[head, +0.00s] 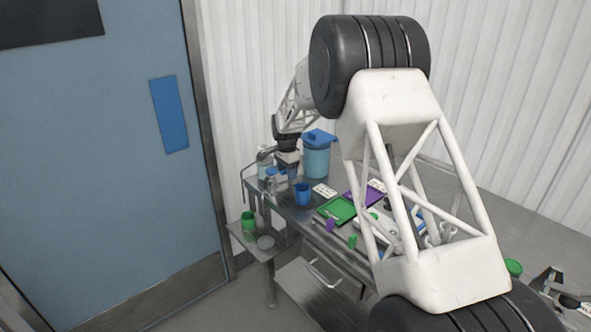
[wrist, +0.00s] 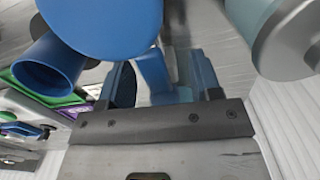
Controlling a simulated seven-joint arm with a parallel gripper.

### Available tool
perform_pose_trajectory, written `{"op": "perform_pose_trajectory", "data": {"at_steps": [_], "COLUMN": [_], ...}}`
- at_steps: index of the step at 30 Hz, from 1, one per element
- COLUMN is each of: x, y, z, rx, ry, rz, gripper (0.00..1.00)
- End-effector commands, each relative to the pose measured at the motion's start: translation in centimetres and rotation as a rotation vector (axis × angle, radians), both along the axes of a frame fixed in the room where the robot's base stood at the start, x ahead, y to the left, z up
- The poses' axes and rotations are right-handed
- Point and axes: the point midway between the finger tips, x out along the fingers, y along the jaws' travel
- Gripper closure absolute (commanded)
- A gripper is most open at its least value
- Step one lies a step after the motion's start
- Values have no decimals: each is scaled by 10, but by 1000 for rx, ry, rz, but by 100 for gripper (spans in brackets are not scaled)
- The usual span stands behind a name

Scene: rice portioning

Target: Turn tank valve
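In the wrist view, a blue lever-like part (wrist: 152,72), which looks like the valve handle, stands between the two fingers of my gripper (wrist: 160,80). The fingers are apart, with gaps visible beside the blue part; I cannot make out firm contact. A large round blue piece (wrist: 100,18) lies just beyond the fingers and hides part of what is behind. In the head view, my gripper (head: 288,158) is low over the back left of the metal table, beside a teal tank with a blue lid (head: 317,160). Its fingertips are hard to make out there.
Small bottles (head: 271,180) crowd the gripper's left. Green (head: 337,209) and purple trays lie to the right. A side shelf holds a green cup (head: 248,222).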

Motion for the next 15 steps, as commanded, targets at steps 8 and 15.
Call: {"op": "perform_pose_trajectory", "data": {"at_steps": [8,15], "x": [-1,-1], "y": [0,0], "z": [0,0], "rx": [0,0], "ry": [1,1], "rz": [1,1], "gripper": [0,0]}}
